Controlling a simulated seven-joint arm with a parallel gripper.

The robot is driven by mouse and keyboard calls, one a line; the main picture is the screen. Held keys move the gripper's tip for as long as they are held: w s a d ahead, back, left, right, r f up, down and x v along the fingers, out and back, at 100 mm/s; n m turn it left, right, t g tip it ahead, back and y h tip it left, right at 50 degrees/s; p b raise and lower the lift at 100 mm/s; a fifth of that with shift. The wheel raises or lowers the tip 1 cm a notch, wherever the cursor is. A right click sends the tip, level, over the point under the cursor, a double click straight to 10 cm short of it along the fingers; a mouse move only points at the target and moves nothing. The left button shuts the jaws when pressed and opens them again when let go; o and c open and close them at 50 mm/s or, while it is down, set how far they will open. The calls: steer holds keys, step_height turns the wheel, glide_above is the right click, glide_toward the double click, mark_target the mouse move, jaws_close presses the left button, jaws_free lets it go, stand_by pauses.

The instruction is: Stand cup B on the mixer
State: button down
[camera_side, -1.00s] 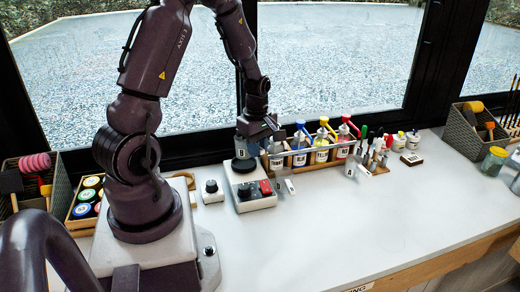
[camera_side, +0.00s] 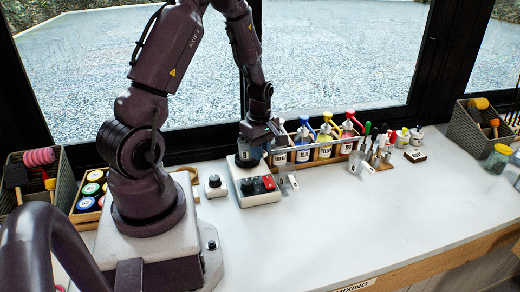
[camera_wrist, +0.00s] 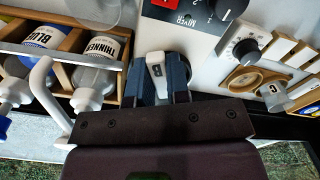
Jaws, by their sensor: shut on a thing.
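The mixer (camera_side: 257,191) is a white box with a dark round plate at its back end and red and black controls in front. Its labelled face (camera_wrist: 185,20) shows at the top of the wrist view. My gripper (camera_side: 259,137) is shut on cup B. In the wrist view the jaws (camera_wrist: 160,85) hold the cup (camera_wrist: 157,62) between them, and its pale label shows. Much of the plate is hidden by the cup.
A wooden rack of bottles (camera_side: 325,150) stands close to the right of the mixer. A small white dial box (camera_side: 215,187) stands to its left. Cup C (camera_wrist: 272,90) is by a wooden holder in the wrist view. The front bench is clear.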

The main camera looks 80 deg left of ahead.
steer(key=shift+f, duration=0.35)
steer(key=c, duration=1)
jaws_free()
step_height(320, 180, up, 13)
steer(key=shift+f, duration=0.1)
